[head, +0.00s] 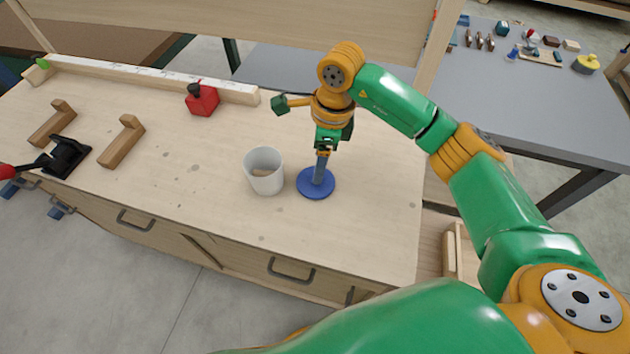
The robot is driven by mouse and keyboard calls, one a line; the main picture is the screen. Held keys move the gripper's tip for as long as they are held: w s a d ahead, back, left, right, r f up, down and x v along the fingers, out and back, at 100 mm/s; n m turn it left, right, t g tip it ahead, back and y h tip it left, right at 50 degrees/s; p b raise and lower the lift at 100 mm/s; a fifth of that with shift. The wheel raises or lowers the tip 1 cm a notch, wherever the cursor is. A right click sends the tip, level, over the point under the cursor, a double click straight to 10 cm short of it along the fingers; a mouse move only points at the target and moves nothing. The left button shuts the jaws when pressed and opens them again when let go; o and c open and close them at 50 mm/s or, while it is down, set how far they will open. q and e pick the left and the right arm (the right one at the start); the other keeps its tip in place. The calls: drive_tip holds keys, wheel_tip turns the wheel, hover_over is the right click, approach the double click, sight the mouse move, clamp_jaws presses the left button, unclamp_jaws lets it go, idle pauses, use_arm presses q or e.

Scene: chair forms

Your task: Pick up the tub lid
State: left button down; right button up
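The tub lid (308,188) is a round blue disc lying flat on the wooden workbench, or very close above it. The pale grey tub (266,181) stands upright and open just left of it, a small gap apart. My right gripper (319,181) points down over the lid, with its grey fingers reaching the lid's middle. The fingers overlap from this side, so I cannot tell whether they are open or shut. Any knob at the lid's middle is hidden by the fingers. My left gripper is not in view.
On the bench (215,215) are a red block with a black knob (203,100), wooden blocks (122,142) and a black clamp (66,155) at the left. A long ruler strip (150,76) runs along the back. A grey table (530,100) with small items stands behind, right. The bench front is clear.

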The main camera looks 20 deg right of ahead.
sight(305, 186)
drive_tip(key=f, duration=0.1)
drive_tip(key=f+p, duration=0.1)
drive_tip(key=f, duration=0.2)
drive_tip(key=shift+w+a+f+p, duration=0.1)
drive_tip(key=shift+w+a+p, duration=0.1)
drive_tip(key=shift+w+p, duration=0.1)
drive_tip(key=shift+f, duration=0.3)
clamp_jaws()
drive_tip(key=shift+r, duration=0.1)
